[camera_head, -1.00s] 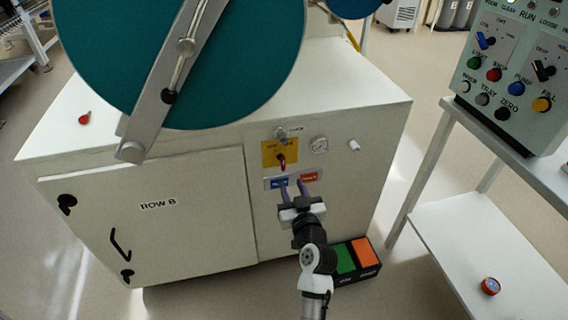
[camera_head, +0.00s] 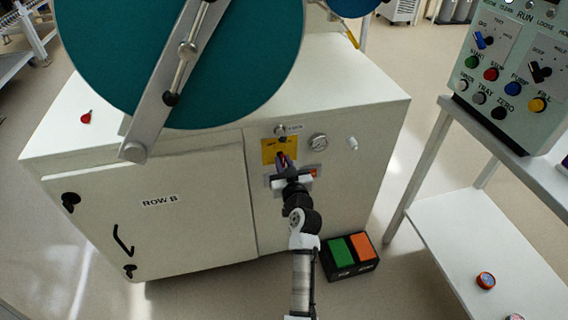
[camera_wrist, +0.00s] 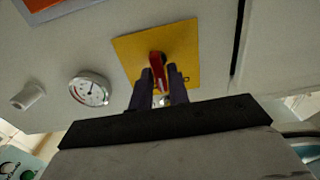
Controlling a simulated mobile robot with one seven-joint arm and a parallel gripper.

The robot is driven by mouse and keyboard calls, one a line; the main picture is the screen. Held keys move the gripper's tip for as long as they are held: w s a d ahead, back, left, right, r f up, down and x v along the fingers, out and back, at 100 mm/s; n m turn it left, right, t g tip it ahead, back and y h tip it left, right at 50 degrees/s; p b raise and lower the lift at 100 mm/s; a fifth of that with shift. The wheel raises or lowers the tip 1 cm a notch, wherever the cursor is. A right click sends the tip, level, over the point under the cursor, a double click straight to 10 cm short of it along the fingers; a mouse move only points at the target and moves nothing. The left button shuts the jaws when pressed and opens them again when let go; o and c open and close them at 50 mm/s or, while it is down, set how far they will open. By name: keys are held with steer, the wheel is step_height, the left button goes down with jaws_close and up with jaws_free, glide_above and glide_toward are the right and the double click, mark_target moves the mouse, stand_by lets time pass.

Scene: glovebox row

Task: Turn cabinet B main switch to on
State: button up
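The cabinet B main switch is a red handle (camera_wrist: 157,72) on a yellow plate (camera_wrist: 186,50), on the front of the white ROW B cabinet (camera_head: 340,200). In the head view the yellow plate (camera_head: 270,150) shows, with the handle partly hidden by my fingers. My gripper (camera_head: 286,160) is at the switch. In the wrist view its two dark fingers (camera_wrist: 160,82) stand on either side of the handle, very close to it. I cannot tell whether they press on it. The handle lies roughly along the gap between the fingers.
A round gauge (camera_wrist: 90,90) and a white knob (camera_head: 352,143) sit right of the switch. A green and orange pedal box (camera_head: 350,256) is on the floor. A control panel (camera_head: 515,75) stands at right.

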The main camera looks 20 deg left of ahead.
jaws_close()
steer(key=shift+w+d+f+m+p, duration=0.1)
steer(key=shift+m+p, duration=0.1)
steer(key=shift+m, duration=1.3)
steer(key=shift+d+m+p, duration=0.1)
steer(key=shift+m+p, duration=0.05)
steer(key=shift+m, duration=1.35)
steer(key=shift+o, duration=2.1)
jaws_free()
